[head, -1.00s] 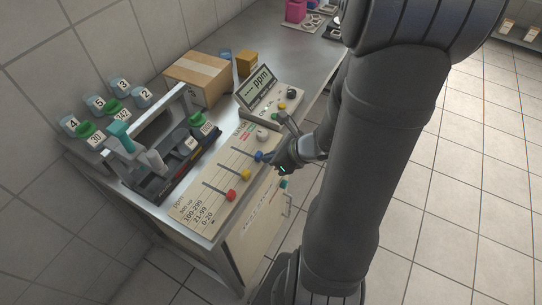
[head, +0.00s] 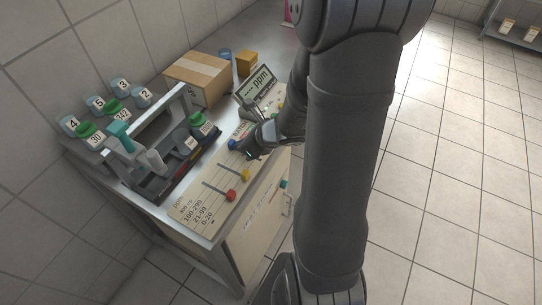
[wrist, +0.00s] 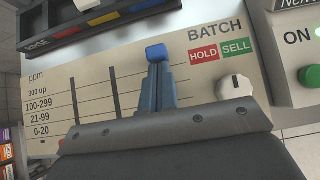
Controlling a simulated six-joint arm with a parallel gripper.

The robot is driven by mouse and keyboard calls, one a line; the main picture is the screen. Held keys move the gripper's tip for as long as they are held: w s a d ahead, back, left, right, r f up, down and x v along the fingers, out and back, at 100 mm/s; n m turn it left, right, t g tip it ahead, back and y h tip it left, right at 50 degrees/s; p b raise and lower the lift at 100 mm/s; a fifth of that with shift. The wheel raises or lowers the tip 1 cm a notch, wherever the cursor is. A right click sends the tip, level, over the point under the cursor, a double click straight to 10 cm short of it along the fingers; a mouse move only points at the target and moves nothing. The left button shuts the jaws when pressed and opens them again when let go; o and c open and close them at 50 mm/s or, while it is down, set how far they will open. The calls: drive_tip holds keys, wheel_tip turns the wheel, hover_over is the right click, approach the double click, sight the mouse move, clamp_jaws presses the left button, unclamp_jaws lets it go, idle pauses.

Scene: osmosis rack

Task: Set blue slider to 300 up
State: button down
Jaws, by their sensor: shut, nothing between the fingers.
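The blue slider (head: 233,144) is at the upper end of its slot on the pale control panel (head: 212,204). In the wrist view, the blue slider (wrist: 156,53) stands at the top of the third slot, about in line with the "300 up" row of the ppm scale (wrist: 38,92). My gripper (head: 248,154) is at the slider's lower side. Its closed fingertips (wrist: 157,68) are just below the knob and seem to touch it. The fingers hide most of the blue slot.
The yellow slider (head: 245,175) and red slider (head: 230,195) sit at the lower ends of their slots. A white knob (wrist: 236,87) and green button (wrist: 309,76) lie right of the slots. A dark rack (head: 172,178) stands beyond the panel.

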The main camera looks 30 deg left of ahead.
sight(261, 160)
idle(0.4)
drive_tip(key=shift+d, duration=0.35)
drive_tip(key=d, duration=0.3)
drive_tip(key=shift+d+r, duration=0.25)
drive_tip(key=shift+d, duration=0.1)
drive_tip(key=v, duration=0.9)
drive_tip(key=x, duration=0.9)
drive_tip(key=shift+a+f, duration=0.15)
drive_tip(key=shift+f, duration=0.2)
drive_tip(key=shift+d+r, duration=0.1)
drive_tip(key=shift+d, duration=0.8)
